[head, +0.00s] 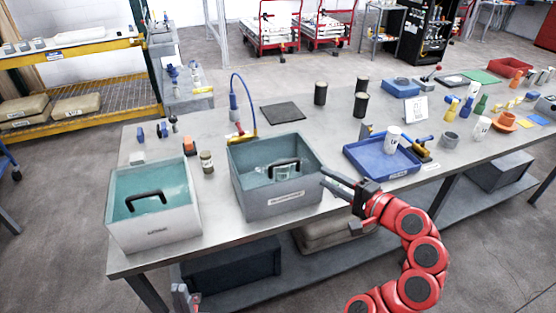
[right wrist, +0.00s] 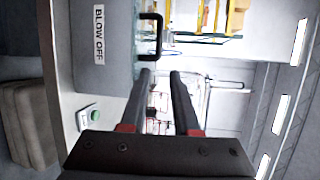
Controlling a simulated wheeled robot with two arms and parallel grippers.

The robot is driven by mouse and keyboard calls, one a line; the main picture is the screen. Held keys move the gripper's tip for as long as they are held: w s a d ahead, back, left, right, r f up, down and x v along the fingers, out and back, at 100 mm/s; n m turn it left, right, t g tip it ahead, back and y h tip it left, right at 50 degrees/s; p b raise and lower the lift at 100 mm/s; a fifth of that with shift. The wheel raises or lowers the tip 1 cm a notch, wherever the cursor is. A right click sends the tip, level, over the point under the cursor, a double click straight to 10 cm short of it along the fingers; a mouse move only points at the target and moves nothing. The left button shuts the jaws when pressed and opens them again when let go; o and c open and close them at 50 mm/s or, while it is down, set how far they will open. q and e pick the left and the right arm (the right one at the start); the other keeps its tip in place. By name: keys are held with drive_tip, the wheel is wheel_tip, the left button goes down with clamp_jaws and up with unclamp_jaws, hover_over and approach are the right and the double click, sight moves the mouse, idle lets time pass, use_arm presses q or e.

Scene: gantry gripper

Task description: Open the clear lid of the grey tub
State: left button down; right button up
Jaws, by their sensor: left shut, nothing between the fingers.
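The grey tub (head: 275,204) stands at the front of the table, with a label on its front wall. Its clear lid (head: 262,170) lies across the top and carries a black handle (head: 285,163). In the right wrist view the tub (right wrist: 97,70) and handle (right wrist: 150,36) show just past the fingertips. My right gripper (head: 323,177) is at the tub's right front corner; its fingers (right wrist: 161,74) are apart with nothing between them. Whether it touches the tub is unclear. My left gripper (head: 184,297) shows only partly at the bottom edge, low in front of the table, shut and empty.
A whiter tub (head: 155,222) with a clear lid and black handle stands left of the grey tub. A small jar (head: 207,162) is between them at the back. A blue tray (head: 378,163) holding a white cup (head: 392,139) lies to the right. A dark mat (head: 282,112) lies behind.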

sight(288, 163)
drive_tip(key=shift+n+g, duration=0.3)
drive_tip(key=shift+g, duration=0.1)
drive_tip(key=p+x, duration=0.1)
drive_tip(key=x, duration=0.4)
drive_tip(key=a+p+x, duration=0.1)
drive_tip(key=x, duration=0.4)
drive_tip(key=s+p+x, duration=0.1)
drive_tip(key=x, duration=0.4)
drive_tip(key=shift+w+a+r+p, duration=0.3)
drive_tip(key=shift+a+p, duration=0.05)
drive_tip(key=shift+a, duration=0.1)
drive_tip(key=shift+w+a+f, duration=0.15)
drive_tip(key=shift+w+a, duration=0.15)
drive_tip(key=shift+w, duration=0.15)
drive_tip(key=shift+c, duration=0.3)
clamp_jaws()
